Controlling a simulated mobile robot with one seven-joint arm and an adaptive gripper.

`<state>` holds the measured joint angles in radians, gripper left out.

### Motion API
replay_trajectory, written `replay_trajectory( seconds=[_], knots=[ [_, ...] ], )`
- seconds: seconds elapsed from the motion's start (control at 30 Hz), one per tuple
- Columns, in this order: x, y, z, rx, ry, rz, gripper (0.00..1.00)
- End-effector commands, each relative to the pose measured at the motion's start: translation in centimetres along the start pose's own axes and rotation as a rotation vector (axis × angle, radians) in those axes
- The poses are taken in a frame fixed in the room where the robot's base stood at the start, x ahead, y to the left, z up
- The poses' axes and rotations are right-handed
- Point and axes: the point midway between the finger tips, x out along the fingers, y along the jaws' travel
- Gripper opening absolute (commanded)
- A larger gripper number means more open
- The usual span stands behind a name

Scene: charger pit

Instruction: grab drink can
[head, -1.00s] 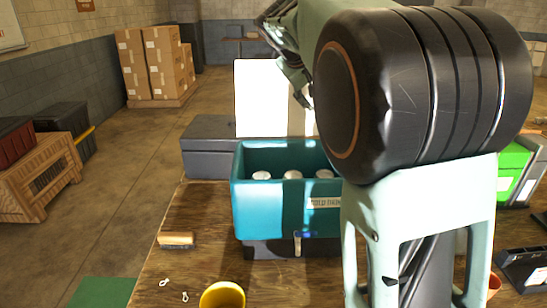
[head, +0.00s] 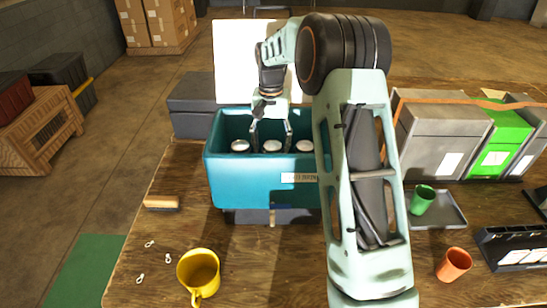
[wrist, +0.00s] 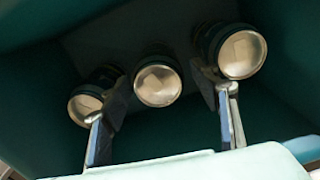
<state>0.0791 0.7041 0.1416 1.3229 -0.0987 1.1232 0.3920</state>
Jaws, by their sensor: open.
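A teal cooler box (head: 228,182) stands on the wooden table with its top open. Three drink cans stand in a row inside: left can (head: 239,146), middle can (head: 272,146) and right can (head: 305,146). The wrist view shows their round metal tops: left (wrist: 84,108), middle (wrist: 158,86) and right (wrist: 242,54). My gripper (head: 271,142) is open and empty, pointing down into the cooler. In the wrist view its fingers (wrist: 163,92) lie on either side of the middle can, partly covering the left and right cans. I cannot tell how deep the fingertips reach beside the can.
The cooler walls surround the cans closely. A yellow mug (head: 198,272), a brush (head: 161,203), an orange cup (head: 453,264) and a green cup (head: 421,199) on a tray (head: 447,213) stand on the table. Grey and green bins (head: 505,140) stand at the right.

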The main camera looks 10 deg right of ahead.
Motion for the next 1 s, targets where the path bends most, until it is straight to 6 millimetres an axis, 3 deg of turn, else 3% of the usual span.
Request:
replay_trajectory(
  seconds=[0.1,0.37,0.7,1.0],
  knots=[
    [2.1,0.1,0.1,-0.001,-0.004,0.001,0.56],
    [4.2,0.1,-0.1,-0.001,0.0,0.002,0.56],
    [8.6,0.5,-0.4,-0.001,0.0,0.002,0.56],
    [8.9,0.4,-0.4,-0.002,0.003,0.002,0.53]
  ],
)
